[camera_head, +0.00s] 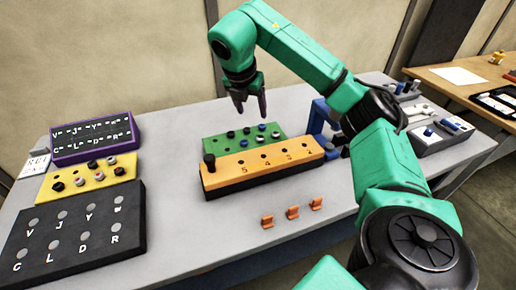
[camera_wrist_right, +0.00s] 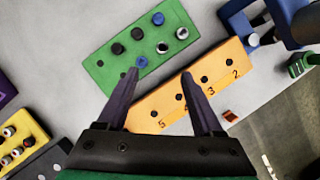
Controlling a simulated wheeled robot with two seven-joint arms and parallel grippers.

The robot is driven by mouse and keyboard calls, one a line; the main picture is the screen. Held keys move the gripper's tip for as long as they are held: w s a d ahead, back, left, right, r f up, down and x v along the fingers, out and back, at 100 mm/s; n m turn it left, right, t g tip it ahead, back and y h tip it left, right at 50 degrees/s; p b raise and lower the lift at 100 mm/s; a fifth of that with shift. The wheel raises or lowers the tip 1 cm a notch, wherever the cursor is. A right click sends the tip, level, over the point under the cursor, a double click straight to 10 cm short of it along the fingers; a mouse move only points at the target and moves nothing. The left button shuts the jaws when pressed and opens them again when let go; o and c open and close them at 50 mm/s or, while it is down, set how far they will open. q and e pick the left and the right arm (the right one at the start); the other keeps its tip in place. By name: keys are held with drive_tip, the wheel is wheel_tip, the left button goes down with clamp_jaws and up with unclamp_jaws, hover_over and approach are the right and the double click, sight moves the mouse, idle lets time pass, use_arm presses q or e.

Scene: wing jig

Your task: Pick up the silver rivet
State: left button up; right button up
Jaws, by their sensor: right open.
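Two silver rivets, one at the right end (camera_wrist_right: 182,33) and one nearer the middle (camera_wrist_right: 162,48), stand in the green block (camera_wrist_right: 100,75) in the right wrist view. Black and blue rivets stand beside them. In the head view the green block (camera_head: 212,147) lies behind the orange block, and its rivets are too small to tell apart surely. My right gripper (camera_head: 250,108) is open and empty above the green block, pointing down. In the wrist view its fingers (camera_wrist_right: 160,75) are spread over the gap between the green and orange blocks. My left gripper is not in view.
The numbered orange block (camera_head: 225,178) stands in front of the green block. A blue fixture (camera_head: 318,117) is right of it. Orange clips (camera_head: 292,212) lie in front. Purple (camera_head: 90,145), yellow (camera_head: 75,193) and black (camera_head: 75,250) lettered or rivet boards fill the left.

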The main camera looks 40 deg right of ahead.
sight(261, 137)
drive_tip(key=p+x, duration=0.1)
drive_tip(key=x, duration=0.4)
drive_tip(key=p+x, duration=0.2)
drive_tip(key=x, duration=0.2)
drive_tip(key=p+x, duration=0.1)
drive_tip(key=x, duration=0.4)
drive_tip(key=shift+s+d+f+p, duration=0.25)
drive_tip(key=shift+d+p, duration=0.05)
drive_tip(key=shift+f, duration=0.15)
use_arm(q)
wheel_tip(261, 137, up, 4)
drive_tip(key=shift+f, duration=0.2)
use_arm(e)
clamp_jaws()
